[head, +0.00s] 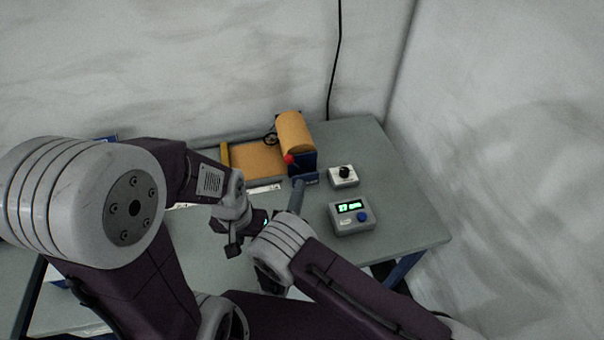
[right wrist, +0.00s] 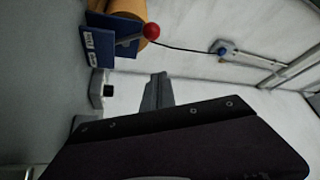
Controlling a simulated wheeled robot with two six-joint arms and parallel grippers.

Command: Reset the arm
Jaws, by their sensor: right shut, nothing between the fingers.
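My right gripper (head: 299,186) is shut and empty, its grey fingers pointing away over the table near the front of the copper foil roll (head: 293,132). In the right wrist view its closed fingers (right wrist: 158,80) stand out from the dark gripper body, apart from the roll's blue stand (right wrist: 101,40). My left gripper (head: 234,248) hangs over the table to the left of the right wrist. Its fingers are small and dark, so I cannot tell whether they are open.
A red knob (head: 288,159) sits on the roll's stand. A copper-coloured sheet (head: 256,160) lies left of it. A white dial box (head: 343,176) and a grey box with a green display (head: 351,218) stand to the right. The table's right side (head: 410,215) is clear.

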